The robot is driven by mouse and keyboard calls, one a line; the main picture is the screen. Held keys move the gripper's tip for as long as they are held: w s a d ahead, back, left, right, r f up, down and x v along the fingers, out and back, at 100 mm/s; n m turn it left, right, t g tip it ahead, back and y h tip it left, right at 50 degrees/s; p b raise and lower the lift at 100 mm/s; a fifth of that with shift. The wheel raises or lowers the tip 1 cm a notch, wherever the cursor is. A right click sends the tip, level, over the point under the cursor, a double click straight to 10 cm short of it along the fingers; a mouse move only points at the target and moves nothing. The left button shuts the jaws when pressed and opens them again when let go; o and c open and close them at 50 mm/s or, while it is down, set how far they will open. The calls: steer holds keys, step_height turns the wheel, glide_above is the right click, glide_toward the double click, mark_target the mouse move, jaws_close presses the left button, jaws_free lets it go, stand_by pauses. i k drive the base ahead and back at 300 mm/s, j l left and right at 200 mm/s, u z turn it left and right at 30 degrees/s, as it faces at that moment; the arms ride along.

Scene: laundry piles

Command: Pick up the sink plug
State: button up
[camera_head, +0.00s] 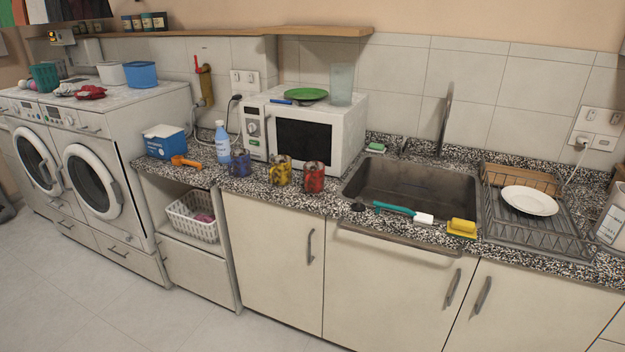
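A small dark round thing that looks like the sink plug (358,206) lies on the speckled counter at the front left edge of the sink (405,190). It is just left of a teal-handled brush (395,210) with a white head. It is small, so its details cannot be made out. My gripper is not in this view.
A red mug (313,178), a yellow mug (281,171) and a blue mug (240,163) stand left of the sink. A yellow sponge (462,227) lies at its front right. A dish rack (535,225) holds a white plate (529,201). The floor (200,320) in front is clear.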

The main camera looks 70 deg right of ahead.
mark_target(358, 206)
steer(key=l+z, duration=0.25)
steer(key=l, duration=0.15)
steer(key=i+l+z, duration=0.15)
steer(key=l+z, duration=0.15)
steer(key=i+l+z, duration=0.25)
steer(key=l, duration=0.15)
steer(key=l+z, duration=0.3)
steer(key=i+l+z, duration=0.25)
